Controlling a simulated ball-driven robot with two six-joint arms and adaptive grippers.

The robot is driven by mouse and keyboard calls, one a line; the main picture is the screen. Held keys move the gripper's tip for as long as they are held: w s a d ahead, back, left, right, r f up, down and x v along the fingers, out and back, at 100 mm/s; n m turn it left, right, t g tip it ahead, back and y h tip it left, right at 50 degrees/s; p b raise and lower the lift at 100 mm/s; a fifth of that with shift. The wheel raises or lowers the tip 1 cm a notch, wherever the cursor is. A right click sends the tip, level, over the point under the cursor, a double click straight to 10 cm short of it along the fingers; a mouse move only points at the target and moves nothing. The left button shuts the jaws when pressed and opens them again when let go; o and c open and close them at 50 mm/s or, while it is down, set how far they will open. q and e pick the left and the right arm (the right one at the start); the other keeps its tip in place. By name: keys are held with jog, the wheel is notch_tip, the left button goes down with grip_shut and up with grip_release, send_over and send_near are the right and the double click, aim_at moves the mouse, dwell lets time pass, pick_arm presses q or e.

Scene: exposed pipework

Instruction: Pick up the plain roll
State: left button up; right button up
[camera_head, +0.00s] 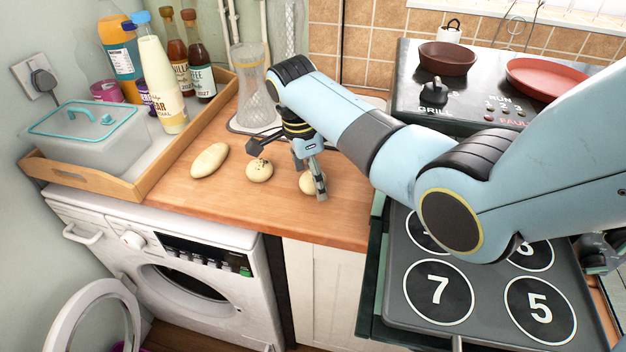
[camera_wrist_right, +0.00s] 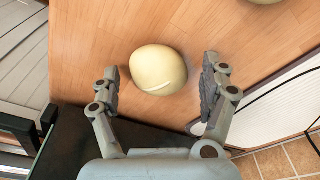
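The plain roll (camera_head: 306,184) is pale, round and smooth, on the wooden counter near its front edge. In the head view my right gripper (camera_head: 311,176) is down at it and hides part of it. In the right wrist view the plain roll (camera_wrist_right: 158,70) lies between the two fingers, which are spread with a gap on each side; my right gripper is open. A round roll with dark specks (camera_head: 259,169) and a longer oval roll (camera_head: 209,160) lie to its left. My left gripper is not in view.
A wooden tray (camera_head: 150,187) with bottles and a lidded box stands at the left. A glass vase (camera_head: 257,100) stands behind the rolls. The stove with numbered plates (camera_head: 437,291) is at the right, below my right arm. The washing machine door (camera_head: 92,318) hangs open.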

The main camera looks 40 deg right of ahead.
jog(key=c, duration=1.1)
jog(key=shift+r, duration=0.15)
